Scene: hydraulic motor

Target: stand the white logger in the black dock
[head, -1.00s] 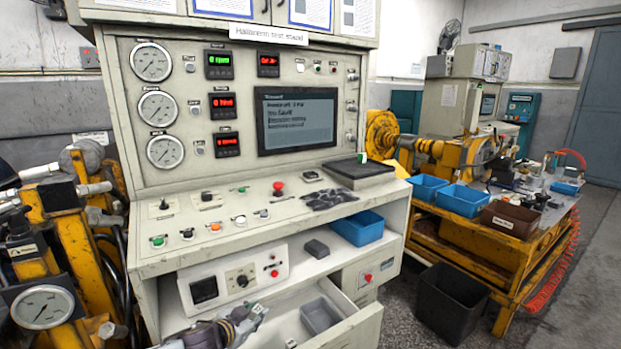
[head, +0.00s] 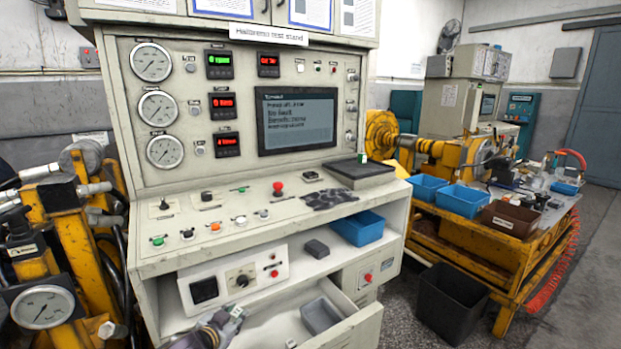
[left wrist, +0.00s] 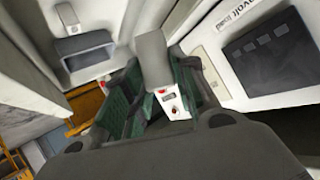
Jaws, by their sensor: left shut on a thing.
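My left gripper (left wrist: 160,105) is shut on the white logger (left wrist: 172,106), which has a small display and a red button, between green-lined fingers. A grey rounded block lies just beyond the logger in the left wrist view; I cannot tell whether it belongs to it. In the head view my left gripper (head: 230,318) is low, over the open drawer, and the logger is too small there to make out clearly. A dark block (head: 317,249) sits on the shelf under the desk; I cannot tell whether it is the black dock. My right gripper is not in view.
The open drawer (head: 365,326) holds a grey bin (head: 320,315). A white control unit (head: 238,280) stands left on the shelf, and a blue bin (head: 358,228) right. The shelf between them is mostly clear. The sloped desk with buttons (head: 215,215) overhangs it.

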